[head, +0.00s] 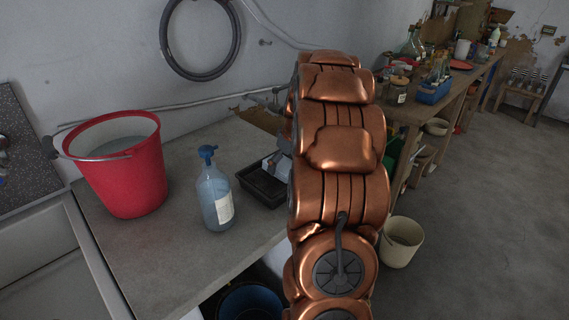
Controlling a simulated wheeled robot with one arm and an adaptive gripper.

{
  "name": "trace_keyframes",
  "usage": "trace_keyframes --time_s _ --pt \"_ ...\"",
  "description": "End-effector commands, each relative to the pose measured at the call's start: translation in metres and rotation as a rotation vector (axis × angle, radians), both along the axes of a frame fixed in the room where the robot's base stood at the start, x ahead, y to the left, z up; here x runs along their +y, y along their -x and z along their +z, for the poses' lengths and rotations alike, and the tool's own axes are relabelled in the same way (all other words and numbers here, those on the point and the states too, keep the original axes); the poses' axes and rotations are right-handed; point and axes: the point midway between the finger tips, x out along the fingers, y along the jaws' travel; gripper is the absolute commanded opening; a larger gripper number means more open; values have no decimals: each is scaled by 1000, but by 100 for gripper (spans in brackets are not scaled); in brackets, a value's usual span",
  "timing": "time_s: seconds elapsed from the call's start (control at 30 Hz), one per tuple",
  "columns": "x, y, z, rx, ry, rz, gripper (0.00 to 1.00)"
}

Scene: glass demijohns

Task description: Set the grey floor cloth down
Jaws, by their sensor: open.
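A small light-grey shape, likely the grey floor cloth (277,168), lies at the right end of a shallow black tray (257,188) on the grey worktop. My copper arm covers its right side, so its full outline is hidden. A bit of my gripper (284,142) seems to show at the arm's left edge, just above the cloth. The gripper is open; its fingertips are mostly hidden behind my arm. I cannot tell whether they touch the cloth.
A red bucket (124,165) and a blue-topped bottle (214,193) stand left of the tray on the worktop (170,250). A cream bucket (401,242) is on the floor right of my arm. A cluttered wooden bench (408,112) runs along the back wall. Open floor lies right.

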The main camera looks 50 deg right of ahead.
Motion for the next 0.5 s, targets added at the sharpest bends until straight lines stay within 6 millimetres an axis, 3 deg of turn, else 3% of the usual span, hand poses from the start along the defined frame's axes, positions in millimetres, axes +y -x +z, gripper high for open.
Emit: trace_keyframes --time_s 0.17,0.5 --pt "-1 1 8 -3 3 0 100" --pt "-1 18 64 -6 4 0 100"
